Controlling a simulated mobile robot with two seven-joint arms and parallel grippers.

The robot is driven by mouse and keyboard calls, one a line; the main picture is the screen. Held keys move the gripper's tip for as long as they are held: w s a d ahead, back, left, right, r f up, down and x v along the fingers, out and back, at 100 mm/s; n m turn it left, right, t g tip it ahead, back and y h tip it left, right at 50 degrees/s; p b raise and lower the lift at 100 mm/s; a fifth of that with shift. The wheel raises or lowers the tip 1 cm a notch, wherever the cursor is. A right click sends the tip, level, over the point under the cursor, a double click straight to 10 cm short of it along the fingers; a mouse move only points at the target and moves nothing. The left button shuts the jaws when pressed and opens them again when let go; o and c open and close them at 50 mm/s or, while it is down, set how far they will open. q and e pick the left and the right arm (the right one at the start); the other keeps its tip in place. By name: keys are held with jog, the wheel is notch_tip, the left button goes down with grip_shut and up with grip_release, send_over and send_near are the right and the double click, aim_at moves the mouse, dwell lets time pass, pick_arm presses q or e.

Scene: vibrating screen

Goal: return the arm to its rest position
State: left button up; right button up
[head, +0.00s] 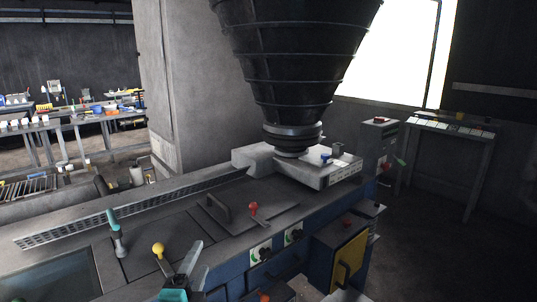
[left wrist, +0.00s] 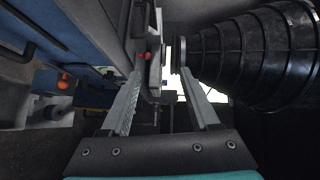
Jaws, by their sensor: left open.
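My left gripper (head: 199,259) shows at the bottom of the head view, low and left of centre, in front of the machine's near edge. Its teal body is cut by the lower picture edge, and two grey fingers point up and stand apart. In the left wrist view the gripper (left wrist: 160,74) also shows both fingers spread, with nothing held between them. The machine's blue side and a red knob (left wrist: 62,80) lie left of the fingers there. The black ribbed cone (left wrist: 255,55) is on the right. My right gripper is not seen in either view.
The vibrating screen machine (head: 150,215) fills the middle. Levers with a teal handle (head: 113,220), yellow knob (head: 158,249) and red knob (head: 253,207) rise from its top. A black cone (head: 295,60) hangs above. A small table (head: 455,128) stands right; the floor before it is clear.

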pick_arm(q)
jog(key=s+a+f+n+g+y, duration=0.2)
jog(key=s+a+f+n+g, duration=0.2)
jog(key=s+f+n+g, duration=0.45)
jog(key=s+d+f+n+g+h, duration=0.1)
jog(key=s+f+n+g, duration=0.3)
jog(key=s, duration=0.5)
jog(key=s+d+f+n+g, duration=0.1)
jog(key=s+f+n+g, duration=0.15)
jog(key=s+f, duration=0.75)
jog(key=f, duration=0.8)
jog(key=s+f, duration=0.2)
jog(key=f, duration=0.8)
jog(key=s+a+f+g+b, duration=0.1)
jog(key=s+a+f, duration=0.2)
jog(key=s+f, duration=1.1)
jog(key=shift+s+f, duration=0.15)
jog(key=shift+s, duration=0.05)
